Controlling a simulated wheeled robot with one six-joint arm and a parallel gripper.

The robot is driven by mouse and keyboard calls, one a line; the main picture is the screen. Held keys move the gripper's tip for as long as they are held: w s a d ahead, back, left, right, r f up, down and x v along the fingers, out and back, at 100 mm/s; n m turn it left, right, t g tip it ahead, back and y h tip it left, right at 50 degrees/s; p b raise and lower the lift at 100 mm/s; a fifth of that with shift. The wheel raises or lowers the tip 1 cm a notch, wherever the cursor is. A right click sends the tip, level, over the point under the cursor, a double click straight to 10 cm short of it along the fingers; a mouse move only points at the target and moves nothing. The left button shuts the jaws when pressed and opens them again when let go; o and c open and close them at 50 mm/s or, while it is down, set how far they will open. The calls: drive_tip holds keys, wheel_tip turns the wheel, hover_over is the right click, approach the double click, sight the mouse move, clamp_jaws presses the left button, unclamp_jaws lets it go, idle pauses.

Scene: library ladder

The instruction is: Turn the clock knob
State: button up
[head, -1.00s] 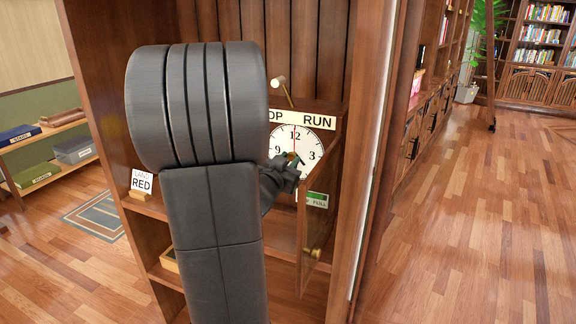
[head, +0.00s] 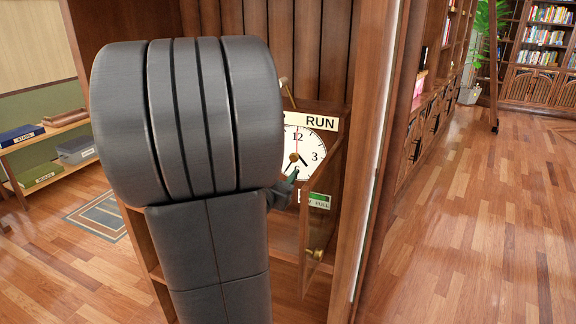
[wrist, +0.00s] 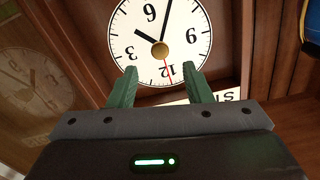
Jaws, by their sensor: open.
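The clock (head: 314,137) has a white round face with black hands and a thin red hand. It also shows upside down in the wrist view (wrist: 130,50). A round brass knob (wrist: 160,50) sits at the centre of its face. In the head view my gripper (head: 291,176) is partly hidden behind my arm, in front of the lower dial.
A glazed wooden door (head: 320,235) stands open to the right of the clock; its pane reflects the dial in the wrist view. A RUN sign (head: 318,122) is above the clock, partly covered. Cabinet wood surrounds the clock. Open floor lies at right.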

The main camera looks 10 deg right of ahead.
sight(293, 159)
drive_tip(key=v, duration=0.7)
drive_tip(key=shift+s, duration=0.1)
drive_tip(key=x, duration=1.3)
drive_tip(key=shift+w+d, duration=0.2)
drive_tip(key=shift+w, duration=0.1)
drive_tip(key=shift+n+p, duration=0.3)
drive_tip(key=shift+n, duration=0.1)
